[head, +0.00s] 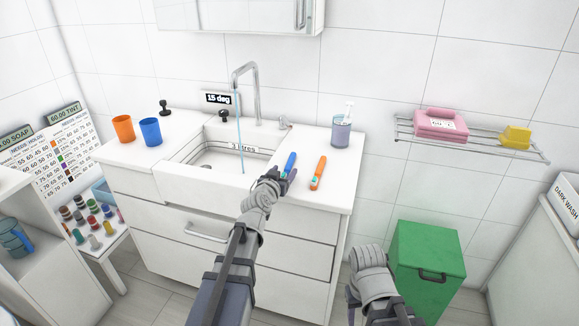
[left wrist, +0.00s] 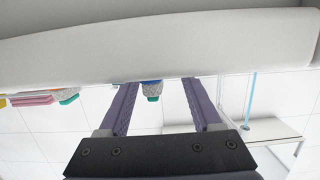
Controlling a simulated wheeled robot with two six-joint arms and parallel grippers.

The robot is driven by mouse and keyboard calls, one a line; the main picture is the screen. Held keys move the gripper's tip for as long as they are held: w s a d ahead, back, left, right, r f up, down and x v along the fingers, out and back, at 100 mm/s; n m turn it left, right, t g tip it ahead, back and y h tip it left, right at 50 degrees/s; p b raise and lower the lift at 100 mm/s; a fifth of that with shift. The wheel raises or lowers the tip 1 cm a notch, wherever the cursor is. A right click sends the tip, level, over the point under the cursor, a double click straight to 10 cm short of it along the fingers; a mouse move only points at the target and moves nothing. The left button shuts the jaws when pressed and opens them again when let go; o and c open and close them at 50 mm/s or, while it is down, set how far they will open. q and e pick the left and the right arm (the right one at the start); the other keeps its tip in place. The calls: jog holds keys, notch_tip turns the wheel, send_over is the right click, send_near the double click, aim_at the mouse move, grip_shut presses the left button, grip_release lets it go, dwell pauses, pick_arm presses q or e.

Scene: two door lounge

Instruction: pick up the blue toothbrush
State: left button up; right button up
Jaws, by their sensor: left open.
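The blue toothbrush (head: 290,160) lies on the white counter right of the basin. My left gripper (head: 276,177) is at its near end, partly covering it. In the left wrist view the open fingers (left wrist: 160,100) stand on either side of the toothbrush's blue, speckled and green end (left wrist: 152,88). A gap shows between it and each finger, so it is not gripped. My right arm shows at the lower middle of the head view, but its gripper cannot be made out.
An orange toothbrush (head: 318,172) lies close on the right. A cup (head: 341,133) holding a brush stands behind. The basin (head: 215,178) and faucet (head: 246,90) are left. The counter's front edge is near my gripper. A green bin (head: 428,255) stands right of the cabinet.

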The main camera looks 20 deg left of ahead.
aim_at(286, 169)
pick_arm(q)
jog(key=w, duration=0.2)
jog(key=w+f, duration=0.1)
jog(key=w, duration=0.1)
jog(key=shift+b, duration=0.4)
jog(key=shift+c, duration=0.2)
grip_shut()
